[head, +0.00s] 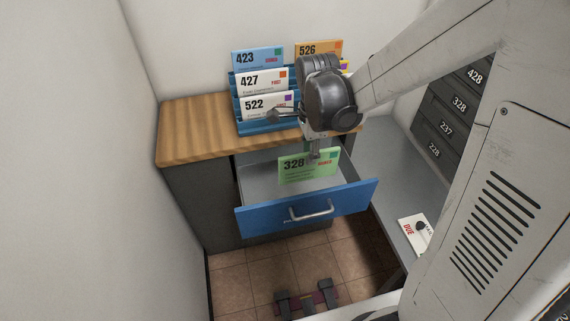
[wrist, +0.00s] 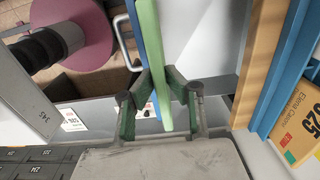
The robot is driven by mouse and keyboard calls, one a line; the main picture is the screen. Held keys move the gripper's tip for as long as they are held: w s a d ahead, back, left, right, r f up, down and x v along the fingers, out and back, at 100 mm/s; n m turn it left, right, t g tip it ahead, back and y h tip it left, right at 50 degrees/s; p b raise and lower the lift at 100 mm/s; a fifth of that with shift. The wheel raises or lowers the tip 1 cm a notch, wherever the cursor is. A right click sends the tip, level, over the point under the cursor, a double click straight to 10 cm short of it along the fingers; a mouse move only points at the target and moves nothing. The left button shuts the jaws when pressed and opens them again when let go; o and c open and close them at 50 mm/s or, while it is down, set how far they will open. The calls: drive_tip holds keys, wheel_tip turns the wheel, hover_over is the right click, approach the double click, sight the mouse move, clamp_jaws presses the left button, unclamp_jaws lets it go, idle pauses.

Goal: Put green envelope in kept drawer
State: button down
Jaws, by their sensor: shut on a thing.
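The green envelope (head: 296,168) numbered 328 stands upright over the open blue-fronted drawer (head: 270,218). My gripper (head: 313,152) is shut on its top edge. In the wrist view the green envelope (wrist: 153,45) is seen edge-on, pinched between the two fingers of my gripper (wrist: 160,100). The drawer is pulled out from under the wooden counter, with its bare grey inside showing behind the envelope. I cannot tell whether the envelope's lower edge touches the drawer floor; the blue front partly hides that area. No drawer label can be read.
A blue rack (head: 250,126) on the wooden counter (head: 190,130) holds several envelopes, including 423, 427, 522 and 526. Numbered mailboxes (head: 445,127) stand at the right. A white card marked DUE (head: 414,236) lies on the grey surface at the right.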

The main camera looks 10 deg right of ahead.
drive_tip(key=w+f+b, duration=0.8)
drive_tip(key=w, duration=0.2)
wheel_tip(320, 180, down, 10)
drive_tip(key=b, duration=0.2)
drive_tip(key=shift+s+a+r, duration=0.15)
drive_tip(key=shift+s, duration=0.05)
drive_tip(key=shift+f+b, duration=0.25)
drive_tip(key=shift+b, duration=0.15)
drive_tip(key=c, duration=1.8)
unclamp_jaws()
drive_tip(key=shift+o, duration=0.2)
drive_tip(key=shift+r, duration=0.1)
